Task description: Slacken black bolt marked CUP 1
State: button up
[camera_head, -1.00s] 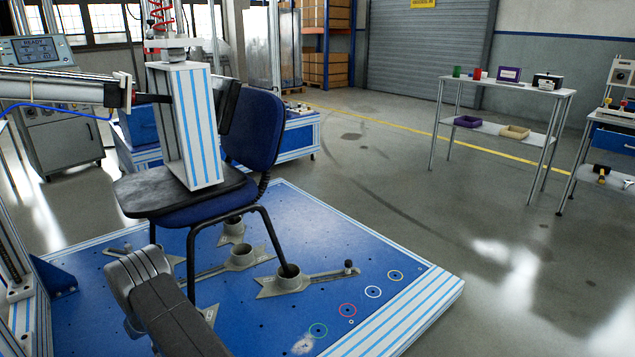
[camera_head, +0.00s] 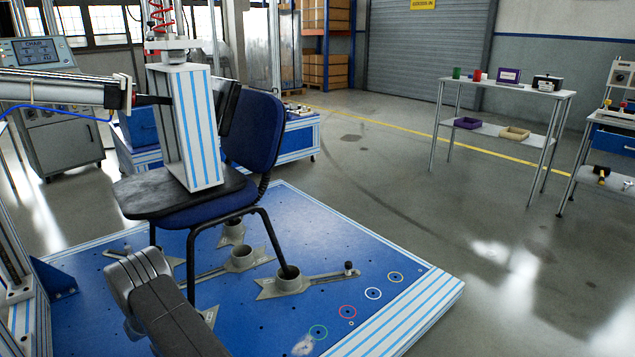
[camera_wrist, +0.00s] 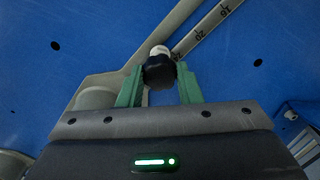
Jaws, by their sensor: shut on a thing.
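In the wrist view, my gripper (camera_wrist: 159,88) has two green fingers, one on each side of a black bolt head (camera_wrist: 159,74), and is shut on it. A pale round piece shows just beyond the bolt. The bolt sits at a grey cup arm (camera_wrist: 120,82) on the blue plate, beside a rule with printed numbers. No CUP 1 mark is readable. In the head view, my gripper is hidden behind my arm. Grey cups with arms stand around the chair legs; one cup arm (camera_head: 330,278) at the right carries another black bolt (camera_head: 348,268).
A blue chair (camera_head: 262,135) stands on the blue plate (camera_head: 400,275), with a striped block (camera_head: 205,140) on its seat. A pushing rod meets the block from the left. Coloured rings mark the plate's right side. Tables stand at the right; the floor between is clear.

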jog(key=n, duration=0.4)
dwell(0.5)
jog(key=shift+n, duration=2)
jog(key=n, duration=0.4)
